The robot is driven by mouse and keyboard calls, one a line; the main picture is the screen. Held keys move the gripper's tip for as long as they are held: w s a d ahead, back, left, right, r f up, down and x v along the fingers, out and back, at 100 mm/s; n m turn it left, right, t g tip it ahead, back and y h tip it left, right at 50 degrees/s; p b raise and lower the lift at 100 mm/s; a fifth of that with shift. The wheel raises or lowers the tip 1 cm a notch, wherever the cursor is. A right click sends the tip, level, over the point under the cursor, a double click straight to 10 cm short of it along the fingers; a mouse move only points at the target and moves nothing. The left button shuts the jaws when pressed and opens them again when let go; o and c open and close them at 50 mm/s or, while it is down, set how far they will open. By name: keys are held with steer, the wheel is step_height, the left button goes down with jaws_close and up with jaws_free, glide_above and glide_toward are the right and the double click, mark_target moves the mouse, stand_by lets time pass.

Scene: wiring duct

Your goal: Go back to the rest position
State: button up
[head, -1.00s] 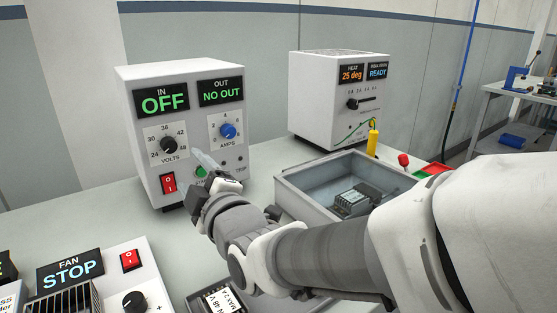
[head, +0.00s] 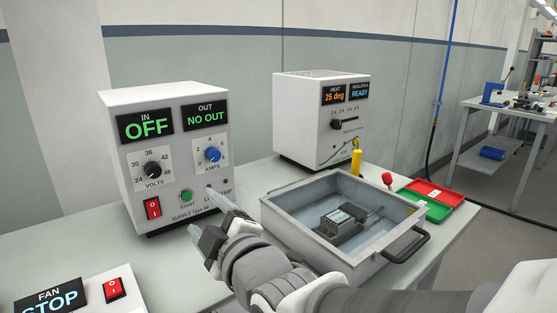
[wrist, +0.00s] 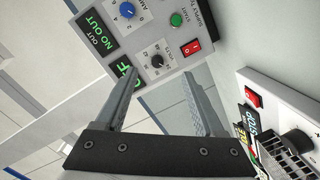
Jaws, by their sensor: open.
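My gripper (head: 215,222) is in front of the lower right of the white power supply (head: 164,157) in the head view. In the wrist view its two fingers (wrist: 165,100) stand apart with nothing between them, so it is open and empty. The supply reads OFF and NO OUT, with a red rocker switch (head: 153,208), a green start button (head: 186,196) and a blue amps knob (head: 212,154). The supply also shows in the wrist view (wrist: 190,15), beyond the fingertips. Whether the fingertips touch its front cannot be told.
A grey metal tray (head: 284,218) holding a dark module (head: 341,219) lies right of my gripper. A second white unit (head: 300,122) reads 25 deg and READY. Red and green bins (head: 440,190) lie at the right edge. A fan box reading STOP (head: 88,293) is at lower left.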

steer(key=d+f+m+g+h, duration=0.1)
steer(key=d+m+h, duration=0.1)
steer(key=d, duration=0.3)
steer(key=d+f+m+g+h, duration=0.1)
steer(key=d+f+m+h, duration=0.1)
steer(key=d+m, duration=0.2)
steer(key=d+f+m+h, duration=0.1)
steer(key=d+m+h, duration=0.1)
steer(key=d, duration=0.4)
steer(key=shift+s+d+f+m+g, duration=0.3)
steer(key=shift+f+m+g, duration=0.1)
steer(key=shift+m, duration=0.2)
steer(key=s+d+f+m+g+h, duration=0.3)
steer(key=s+d+m+g+h, duration=0.15)
steer(key=s+d+m, duration=0.6)
step_height(320, 180, up, 22)
steer(key=s+d+n+p, duration=0.1)
steer(key=p, duration=2.1)
steer(key=shift+s+d+g, duration=0.15)
steer(key=shift+s+g, duration=0.05)
steer(key=shift+g, duration=0.15)
